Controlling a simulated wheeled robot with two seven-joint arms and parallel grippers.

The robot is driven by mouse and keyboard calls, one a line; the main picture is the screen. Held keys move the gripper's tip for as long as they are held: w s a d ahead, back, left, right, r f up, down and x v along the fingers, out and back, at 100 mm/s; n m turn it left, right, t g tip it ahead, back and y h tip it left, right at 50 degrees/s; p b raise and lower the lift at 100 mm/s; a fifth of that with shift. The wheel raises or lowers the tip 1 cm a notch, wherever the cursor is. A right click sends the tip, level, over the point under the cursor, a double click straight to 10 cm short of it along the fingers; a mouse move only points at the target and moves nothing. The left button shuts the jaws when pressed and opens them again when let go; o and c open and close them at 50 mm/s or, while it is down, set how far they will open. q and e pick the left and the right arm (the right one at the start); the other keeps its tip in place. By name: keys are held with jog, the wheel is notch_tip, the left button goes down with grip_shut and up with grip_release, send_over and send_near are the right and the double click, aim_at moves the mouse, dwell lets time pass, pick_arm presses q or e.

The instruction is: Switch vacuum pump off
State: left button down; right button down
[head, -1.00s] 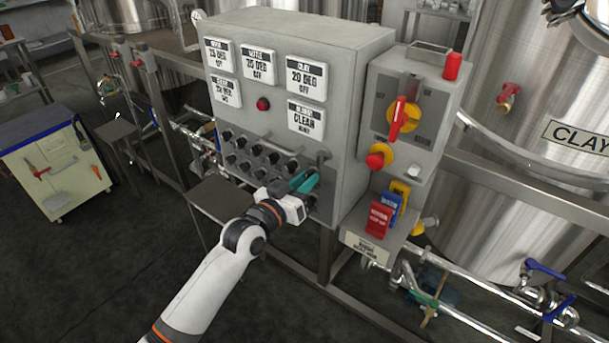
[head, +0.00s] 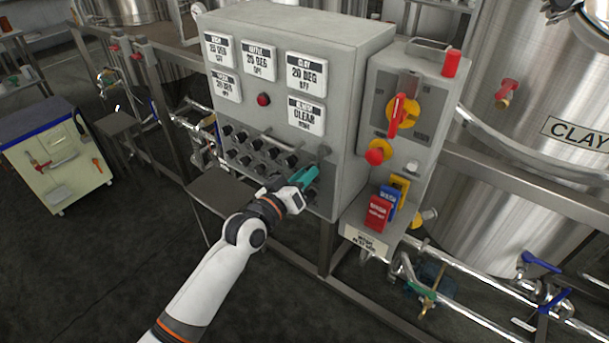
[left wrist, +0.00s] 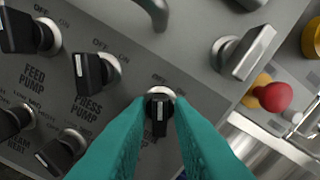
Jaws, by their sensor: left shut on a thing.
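The grey control panel (head: 345,110) stands upright in the middle of the head view, with rows of black knobs on its lower face. My left gripper (head: 305,177) reaches its lower right part. My right gripper is out of view.
A side box with a yellow-and-red rotary switch (head: 402,115) and a red button (head: 378,152) is to the right. Red, blue and yellow tags (head: 378,213) hang below it. A bar handle (head: 294,146) crosses the panel above the gripper. A steel clay tank (head: 545,170) stands at the right.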

pick_arm(q)
jog(key=c, duration=1.5)
grip_release()
jog(key=b+v, duration=0.1)
jog(key=v, duration=1.1)
